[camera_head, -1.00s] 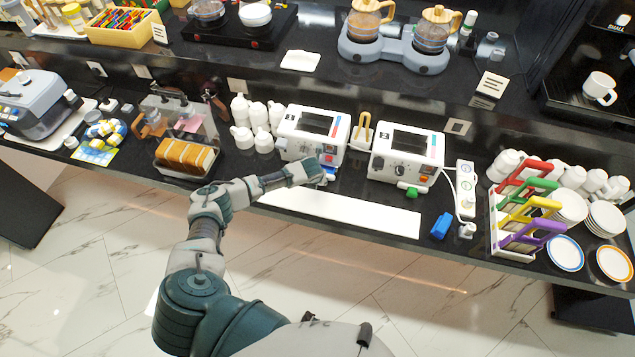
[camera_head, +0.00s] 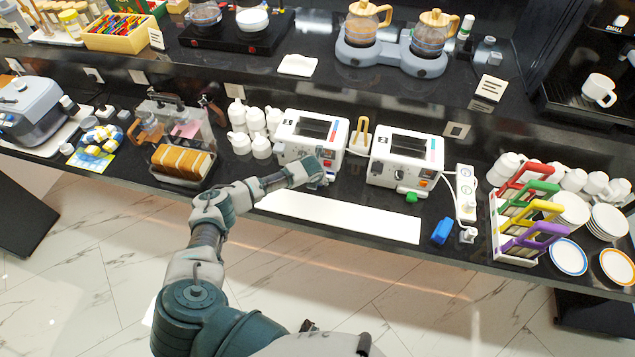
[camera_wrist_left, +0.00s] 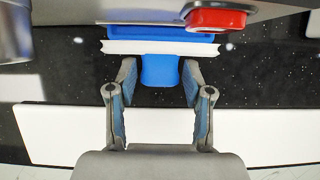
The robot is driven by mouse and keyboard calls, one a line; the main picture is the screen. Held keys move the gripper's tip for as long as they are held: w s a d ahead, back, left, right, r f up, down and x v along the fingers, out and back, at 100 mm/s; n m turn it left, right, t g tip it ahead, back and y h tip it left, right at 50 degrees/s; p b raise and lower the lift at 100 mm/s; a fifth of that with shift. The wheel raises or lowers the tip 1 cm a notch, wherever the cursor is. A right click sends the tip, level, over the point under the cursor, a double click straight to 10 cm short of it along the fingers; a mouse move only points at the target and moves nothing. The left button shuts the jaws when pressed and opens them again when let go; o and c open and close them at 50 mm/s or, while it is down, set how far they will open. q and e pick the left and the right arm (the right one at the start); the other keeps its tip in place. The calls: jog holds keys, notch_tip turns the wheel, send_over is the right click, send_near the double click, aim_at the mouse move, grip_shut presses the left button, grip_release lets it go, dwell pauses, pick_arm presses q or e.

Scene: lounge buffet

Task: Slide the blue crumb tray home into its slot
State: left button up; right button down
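The blue crumb tray (camera_wrist_left: 160,33) shows in the left wrist view under the front of the left white toaster (camera_head: 310,136). Part of its blue body shows between the toaster and its white front strip (camera_wrist_left: 160,48), so it sticks out somewhat. Its blue tab (camera_wrist_left: 160,70) points toward my left gripper (camera_wrist_left: 158,80). The gripper's two fingers stand either side of the tab, with a narrow gap visible on each side. In the head view my left gripper (camera_head: 318,176) is at the toaster's front and hides most of the tray. My right gripper is out of view.
A red knob (camera_wrist_left: 217,17) sits just above the tray. A long white mat (camera_head: 340,217) lies along the counter's front edge. A second white toaster (camera_head: 405,160) with a green tab (camera_head: 411,197) stands to the right. A bread holder (camera_head: 183,163) and white cups (camera_head: 240,142) are left.

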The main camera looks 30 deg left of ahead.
pick_arm(q)
jog(key=shift+o, duration=0.7)
jog(key=v, duration=1.1)
jog(key=shift+s+r, duration=0.2)
jog(key=shift+r, duration=0.15)
